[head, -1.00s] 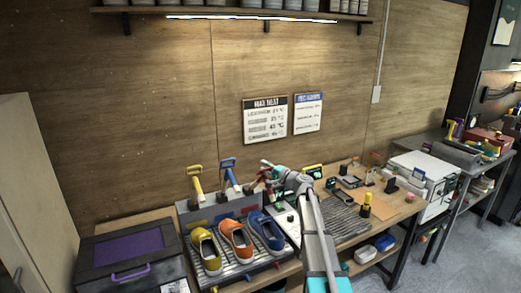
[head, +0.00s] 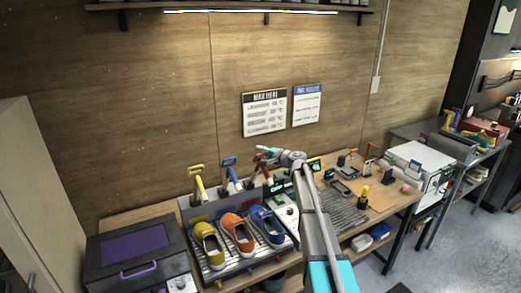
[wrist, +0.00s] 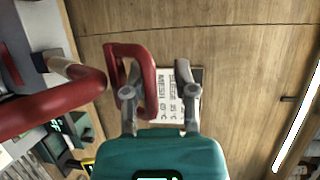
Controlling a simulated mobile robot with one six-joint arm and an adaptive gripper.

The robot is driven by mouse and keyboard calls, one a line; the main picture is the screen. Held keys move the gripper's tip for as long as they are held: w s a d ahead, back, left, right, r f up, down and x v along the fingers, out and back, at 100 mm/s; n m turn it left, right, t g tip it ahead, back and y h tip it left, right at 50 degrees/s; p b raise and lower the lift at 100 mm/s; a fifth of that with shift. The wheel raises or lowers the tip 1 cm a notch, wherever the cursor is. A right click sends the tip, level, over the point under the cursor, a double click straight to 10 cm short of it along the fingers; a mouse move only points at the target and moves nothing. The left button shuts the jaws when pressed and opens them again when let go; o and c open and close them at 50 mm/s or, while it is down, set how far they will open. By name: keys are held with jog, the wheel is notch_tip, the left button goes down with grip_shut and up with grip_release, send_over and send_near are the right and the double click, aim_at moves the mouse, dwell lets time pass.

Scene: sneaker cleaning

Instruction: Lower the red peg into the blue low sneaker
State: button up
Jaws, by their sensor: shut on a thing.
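The blue low sneaker (head: 267,226) sits at the right end of a row of three on the ridged rack, its opening facing up. My gripper (head: 262,153) is above and behind it, at the back of the workbench. The red peg (head: 266,172) hangs below my gripper, apart from the sneaker. In the wrist view my gripper (wrist: 156,80) is shut on the red peg's looped handle (wrist: 118,50), with one finger overlapping the loop. A large red curved part (wrist: 50,106) shows at the left; I cannot tell how it joins the handle. The sneaker is not visible there.
An orange sneaker (head: 238,234) and a yellow sneaker (head: 208,245) stand left of the blue one. A yellow peg (head: 199,186) and a blue peg (head: 232,173) stand upright behind them. A purple-topped box (head: 135,243) is at the left. The wall is close behind.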

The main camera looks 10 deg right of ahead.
dwell(0.3)
jog(key=shift+d+r, duration=0.1)
jog(key=shift+d, duration=0.4)
jog(key=shift+s+a, duration=0.2)
jog(key=shift+s+d, duration=0.1)
jog(key=shift+s, duration=0.2)
jog(key=p+v, duration=0.1)
jog(key=v, duration=1.3)
jog(key=shift+s+d+f, duration=0.2)
jog(key=shift+s+f, duration=0.05)
jog(key=shift+s, duration=0.05)
dwell(0.9)
dwell(0.4)
